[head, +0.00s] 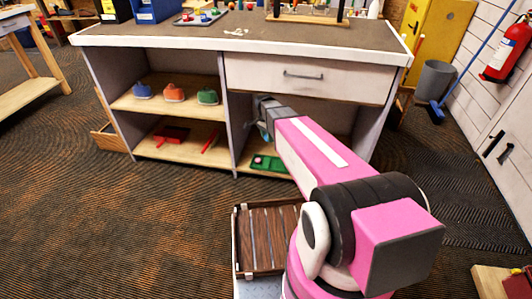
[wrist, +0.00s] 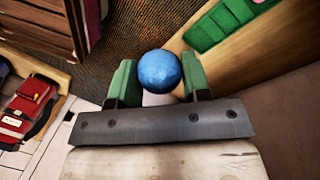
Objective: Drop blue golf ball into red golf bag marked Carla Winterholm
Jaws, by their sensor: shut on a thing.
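My gripper (wrist: 157,86) has its two green fingers shut on the blue golf ball (wrist: 158,71), one on each side. In the head view my gripper (head: 265,128) is at the cabinet's lower right opening, below the drawer; the ball there is mostly hidden. A red bag-like thing (wrist: 30,98) with a small pale label lies at the left of the wrist view, apart from the gripper. I cannot read its label, so I cannot tell whose it is.
The cabinet drawer (head: 300,77) is shut. A green tray (head: 268,163) lies on the bottom shelf near my gripper. Blue, orange and green items (head: 173,93) stand on the left shelf, with red items (head: 171,134) below. A slatted wooden crate (head: 265,238) is in front; carpet is clear at left.

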